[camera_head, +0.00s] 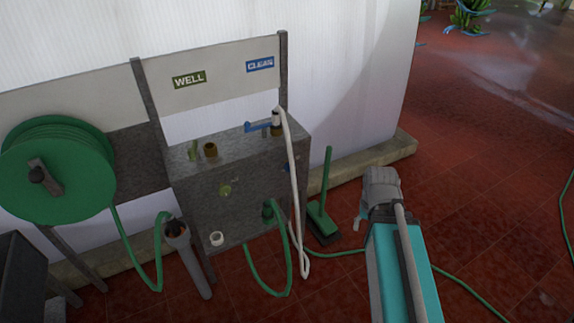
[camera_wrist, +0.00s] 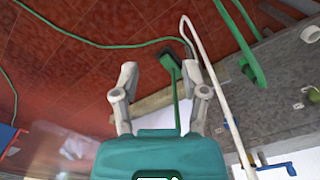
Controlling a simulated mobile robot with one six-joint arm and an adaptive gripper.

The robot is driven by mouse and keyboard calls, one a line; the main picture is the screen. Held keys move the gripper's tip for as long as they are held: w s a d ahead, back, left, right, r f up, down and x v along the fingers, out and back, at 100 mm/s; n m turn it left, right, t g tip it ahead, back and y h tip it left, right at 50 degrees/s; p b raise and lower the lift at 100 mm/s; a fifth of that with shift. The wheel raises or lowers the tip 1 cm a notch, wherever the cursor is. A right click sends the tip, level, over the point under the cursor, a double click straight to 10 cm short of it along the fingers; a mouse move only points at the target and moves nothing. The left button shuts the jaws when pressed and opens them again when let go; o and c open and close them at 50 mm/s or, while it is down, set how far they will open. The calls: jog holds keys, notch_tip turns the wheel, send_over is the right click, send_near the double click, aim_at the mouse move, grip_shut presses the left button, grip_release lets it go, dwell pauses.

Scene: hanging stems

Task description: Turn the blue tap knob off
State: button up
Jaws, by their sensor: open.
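A blue tap handle (camera_head: 257,127) lies flat on top of the grey box, beside a white hose end under the CLEAN sign; it also shows at the lower right of the wrist view (camera_wrist: 280,169). Another small blue part (camera_head: 285,168) sits on the front face near its right edge, partly behind the white hose; I cannot tell its shape. A green knob (camera_head: 225,190) is on the front face to its left. My gripper (camera_wrist: 160,72) is open and empty, its fingers apart in the wrist view. In the head view my gripper (camera_head: 362,215) is right of the box, clear of it.
The white hose (camera_head: 293,190) hangs down the box's right front. A green broom (camera_head: 322,208) stands between box and gripper. Green hoses loop below, and a green reel (camera_head: 57,168) is at left. The red tiled floor (camera_head: 490,190) at right is mostly clear.

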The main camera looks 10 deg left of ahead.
jog(key=shift+w+d, duration=0.1)
jog(key=o, duration=0.5)
jog(key=shift+w+f, duration=0.15)
jog(key=shift+o, duration=0.5)
jog(key=w+a+f+n+t+y+b, duration=0.1)
jog(key=w+a+f+b, duration=0.1)
jog(key=w+f+b, duration=0.1)
jog(key=shift+w+f+t+b, duration=0.25)
jog(key=shift+w+b, duration=0.3)
jog(key=shift+w, duration=0.3)
jog(key=n+t+y+b, duration=0.6)
jog(key=t+b, duration=0.4)
jog(key=b, duration=1)
send_near(291, 168)
jog(key=shift+s+d+r+m+y, duration=0.15)
jog(key=shift+s+d+r, duration=0.1)
jog(key=shift+s+d, duration=0.2)
jog(key=shift+s+d+r+m+y, duration=0.15)
jog(key=shift+s+d+r, duration=0.05)
jog(key=shift+s+d, duration=0.25)
jog(key=shift+a, duration=0.1)
jog(key=b+x, duration=0.5)
jog(key=x, duration=0.8)
jog(key=shift+w+a+f, duration=0.2)
jog(key=shift+w+f, duration=0.05)
jog(key=shift+f, duration=0.05)
